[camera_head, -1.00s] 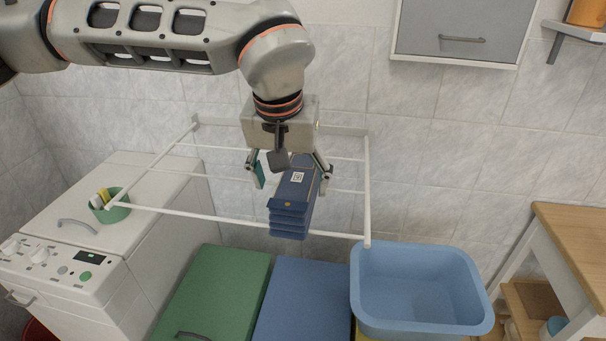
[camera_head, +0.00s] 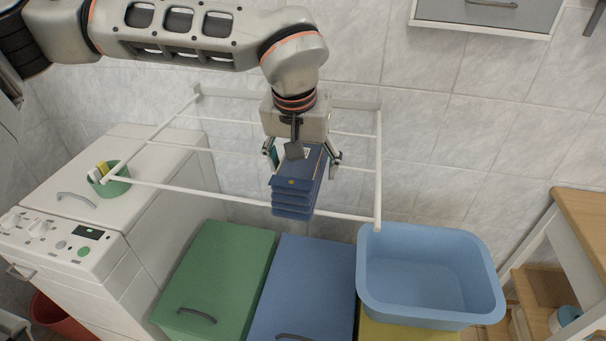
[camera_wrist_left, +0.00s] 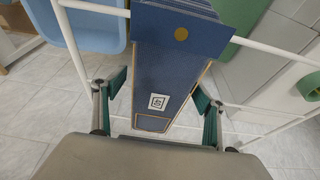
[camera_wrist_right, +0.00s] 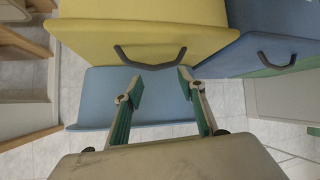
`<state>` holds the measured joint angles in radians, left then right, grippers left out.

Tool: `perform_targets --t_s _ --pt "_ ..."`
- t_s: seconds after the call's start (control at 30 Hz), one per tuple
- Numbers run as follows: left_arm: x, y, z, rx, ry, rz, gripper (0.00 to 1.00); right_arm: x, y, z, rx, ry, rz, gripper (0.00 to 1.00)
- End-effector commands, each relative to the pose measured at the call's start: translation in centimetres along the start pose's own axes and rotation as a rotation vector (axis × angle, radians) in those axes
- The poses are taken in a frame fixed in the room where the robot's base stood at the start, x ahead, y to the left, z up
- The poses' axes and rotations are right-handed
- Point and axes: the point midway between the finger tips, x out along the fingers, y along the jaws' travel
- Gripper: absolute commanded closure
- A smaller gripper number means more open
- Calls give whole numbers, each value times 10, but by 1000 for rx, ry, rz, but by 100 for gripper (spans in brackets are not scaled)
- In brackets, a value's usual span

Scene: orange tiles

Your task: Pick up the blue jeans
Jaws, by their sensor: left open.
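In the left wrist view the left gripper (camera_wrist_left: 160,105) is open, with visible gaps between the pads and the jeans. My right gripper (camera_wrist_right: 158,85) is open and empty in the right wrist view, over the blue basin; the head view does not show it.
The drying rack (camera_head: 378,160) juts from the tiled wall. Below stand a green-lidded box (camera_head: 222,270), a blue-lidded box (camera_head: 305,285) and a light blue basin (camera_head: 372,285) on a yellow box (camera_head: 400,333). A washing machine (camera_head: 160,160) stands left, a wooden shelf unit (camera_head: 580,220) right.

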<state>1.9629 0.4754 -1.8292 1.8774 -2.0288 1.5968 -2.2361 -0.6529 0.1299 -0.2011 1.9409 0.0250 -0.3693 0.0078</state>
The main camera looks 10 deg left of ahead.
Motion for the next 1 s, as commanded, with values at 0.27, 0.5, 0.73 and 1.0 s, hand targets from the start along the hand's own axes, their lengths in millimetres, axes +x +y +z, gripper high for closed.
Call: perform_targets --t_s 0.27,0.5,0.73,1.0 --pt "5 0 -1 0 1 0 28 2 -4 -24 -6 47 -10 60" --pt "5 0 -1 0 1 0 87 0 -3 -12 -8 27 -10 60" --pt "4 0 -2 -1 3 1 87 1 -3 -8 -9 20 -9 60" --pt "-9 0 -6 -3 6 1 87 1 -3 -8 -9 21 -8 60"
